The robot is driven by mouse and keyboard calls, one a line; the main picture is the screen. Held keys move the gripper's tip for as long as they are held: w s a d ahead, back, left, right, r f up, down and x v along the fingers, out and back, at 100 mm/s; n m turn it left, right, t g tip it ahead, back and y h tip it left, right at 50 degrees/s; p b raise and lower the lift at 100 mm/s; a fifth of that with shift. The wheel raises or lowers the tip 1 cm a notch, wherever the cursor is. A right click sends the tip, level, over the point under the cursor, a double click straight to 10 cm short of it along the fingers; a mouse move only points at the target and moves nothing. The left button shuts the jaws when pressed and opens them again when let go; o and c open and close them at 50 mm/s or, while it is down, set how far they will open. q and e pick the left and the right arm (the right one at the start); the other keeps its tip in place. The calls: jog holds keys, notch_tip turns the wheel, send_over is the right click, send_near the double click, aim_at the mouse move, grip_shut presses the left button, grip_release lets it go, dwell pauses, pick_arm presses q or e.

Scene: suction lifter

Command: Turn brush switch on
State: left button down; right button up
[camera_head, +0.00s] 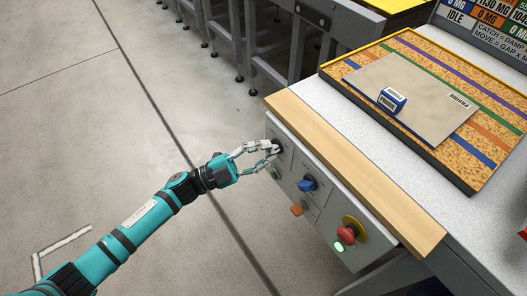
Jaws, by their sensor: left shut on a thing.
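A grey control panel (325,222) is mounted on the front of the bench. It carries a dark rotary switch (277,145) at its far left, a blue rotary switch (307,184) in the middle and a red mushroom button (346,235) on a yellow ring at the right. The labels are too small to read, so I cannot tell which is the brush switch. My left gripper (272,151) reaches the dark switch from the left and is shut on it. Its fingers partly cover the switch, so its setting is hard to tell. My right gripper is out of view.
A dark green lamp (275,174), an orange lamp (297,210) and a lit green lamp (338,247) sit on the panel. A wooden edge strip (350,170) runs above it. A speckled striped board (480,130) bears a grey plate and a small blue box (392,99). The floor at left is clear.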

pick_arm(q)
jog(key=c, duration=1.3)
grip_release()
jog(key=v, duration=1.2)
jog(key=shift+f, duration=0.1)
